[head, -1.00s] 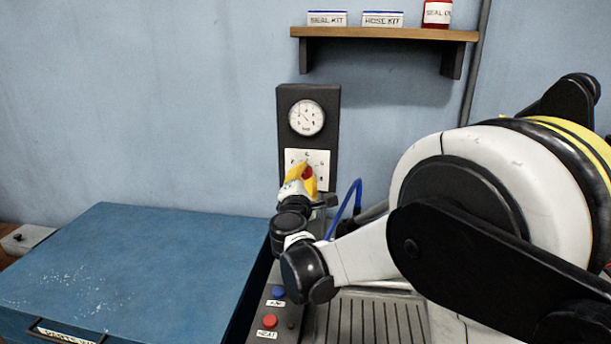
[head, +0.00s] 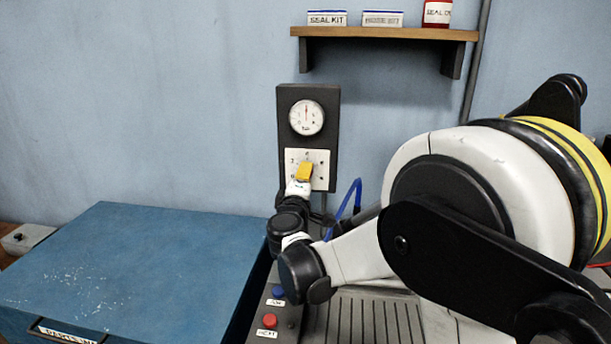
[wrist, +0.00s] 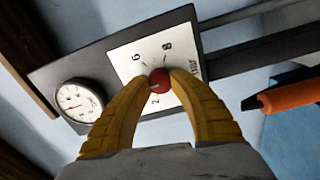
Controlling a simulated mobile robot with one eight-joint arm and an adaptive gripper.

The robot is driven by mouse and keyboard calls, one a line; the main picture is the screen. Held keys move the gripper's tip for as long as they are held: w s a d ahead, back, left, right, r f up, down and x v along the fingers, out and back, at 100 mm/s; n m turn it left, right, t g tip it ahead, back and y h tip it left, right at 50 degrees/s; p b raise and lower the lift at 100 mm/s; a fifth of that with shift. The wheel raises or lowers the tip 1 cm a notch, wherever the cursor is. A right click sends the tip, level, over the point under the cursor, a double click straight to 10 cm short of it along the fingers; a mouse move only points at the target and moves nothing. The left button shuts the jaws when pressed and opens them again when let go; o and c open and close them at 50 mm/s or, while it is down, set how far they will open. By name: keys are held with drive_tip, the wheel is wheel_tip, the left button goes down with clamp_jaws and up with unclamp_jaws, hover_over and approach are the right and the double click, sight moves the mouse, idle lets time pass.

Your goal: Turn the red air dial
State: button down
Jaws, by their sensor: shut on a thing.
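The red air dial (wrist: 159,80) sits on a white numbered plate (wrist: 127,58) in the wrist view. My yellow gripper (wrist: 160,78) is shut on the dial, with one finger on each side of it. In the head view my gripper (head: 305,172) is in front of the white plate (head: 320,157) and hides the dial. The plate is on a dark upright panel (head: 285,130) below a round gauge (head: 306,117). The gauge also shows in the wrist view (wrist: 80,105), with a red needle. In the head view its needle points about straight up.
A wooden shelf (head: 385,34) with labelled boxes and a red container is above the panel. A blue lidded box (head: 130,265) stands at left. Blue (head: 278,292) and red (head: 270,321) buttons lie below the panel. An orange-handled object (wrist: 290,96) is at right in the wrist view.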

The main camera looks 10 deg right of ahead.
idle(0.4)
drive_tip(key=c, duration=1.1)
unclamp_jaws()
drive_tip(key=v, duration=1.2)
drive_tip(key=shift+f, duration=0.1)
drive_tip(key=shift+d, duration=0.1)
